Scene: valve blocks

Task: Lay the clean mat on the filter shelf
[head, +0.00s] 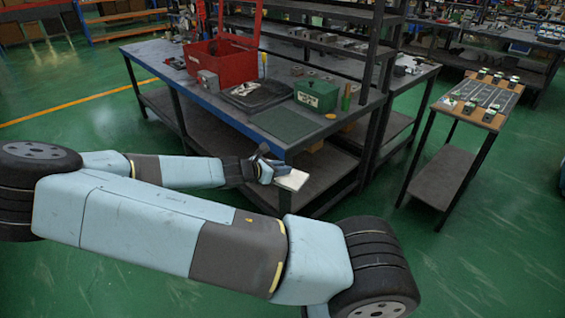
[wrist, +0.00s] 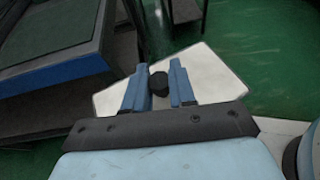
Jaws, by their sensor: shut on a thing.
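The mat is a flat, pale white panel (wrist: 215,85) in the wrist view, with a dark knob (wrist: 158,82) near its middle. My gripper (wrist: 158,70) is shut on it, with the blue fingers on either side of the knob. In the head view the white mat (head: 293,180) is held by my gripper (head: 271,172) just off the workbench's front corner, over its lower shelf in the picture. I cannot tell which surface is the filter shelf.
The workbench (head: 160,62) carries a red open toolbox (head: 222,62), a black tray (head: 258,95), a green box (head: 316,95) and a dark green pad (head: 284,123).

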